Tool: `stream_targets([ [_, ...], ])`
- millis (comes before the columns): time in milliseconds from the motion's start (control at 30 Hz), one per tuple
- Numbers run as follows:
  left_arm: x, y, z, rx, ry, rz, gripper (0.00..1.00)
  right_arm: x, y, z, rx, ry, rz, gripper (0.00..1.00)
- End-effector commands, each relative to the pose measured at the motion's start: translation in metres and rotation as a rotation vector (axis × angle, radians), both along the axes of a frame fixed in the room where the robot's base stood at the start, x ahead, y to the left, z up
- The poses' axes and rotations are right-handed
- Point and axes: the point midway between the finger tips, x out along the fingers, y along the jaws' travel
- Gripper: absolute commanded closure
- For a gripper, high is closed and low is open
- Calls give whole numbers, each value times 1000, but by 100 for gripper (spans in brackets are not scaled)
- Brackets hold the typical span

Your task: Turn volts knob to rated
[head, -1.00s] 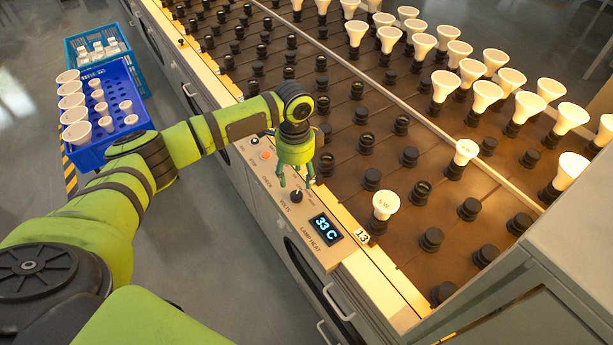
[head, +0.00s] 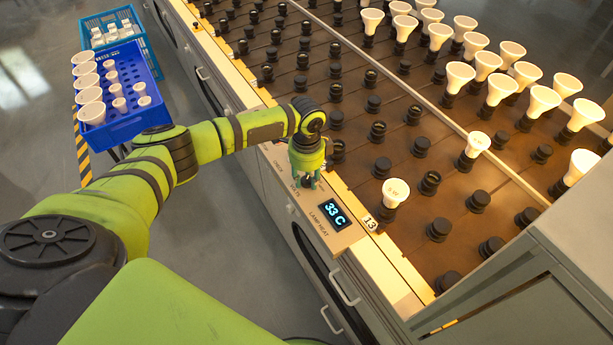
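The volts knob (head: 309,184) is a small dark knob on the beige control panel (head: 335,238) along the near edge of the rack. It shows only in part, under my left gripper (head: 306,181). The gripper is green, points down and has its fingertips at the knob. I cannot tell whether the fingers are closed on it or only around it. The marks around the knob are mostly hidden, so its setting cannot be read. The lamp heat display (head: 334,213) reads 33 C. My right gripper is not in view.
The brown rack (head: 400,225) holds rows of black sockets, several with white bulbs. One bulb (head: 395,192) stands near the number 13 tag (head: 370,223). A blue crate (head: 128,123) of bulbs stands left, a teal crate (head: 148,60) behind it. A grey cabinet (head: 540,270) stands at right.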

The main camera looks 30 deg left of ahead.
Motion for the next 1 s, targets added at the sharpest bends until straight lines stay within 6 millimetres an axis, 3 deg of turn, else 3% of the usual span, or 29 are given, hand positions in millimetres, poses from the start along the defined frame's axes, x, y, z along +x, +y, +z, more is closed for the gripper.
stream_targets([
  [467, -1, 1, 0, 2, 3, -63, 100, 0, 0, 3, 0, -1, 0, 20],
  [1000, 0, 2, 0, 3, 4, -463, 100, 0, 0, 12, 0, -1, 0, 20],
])
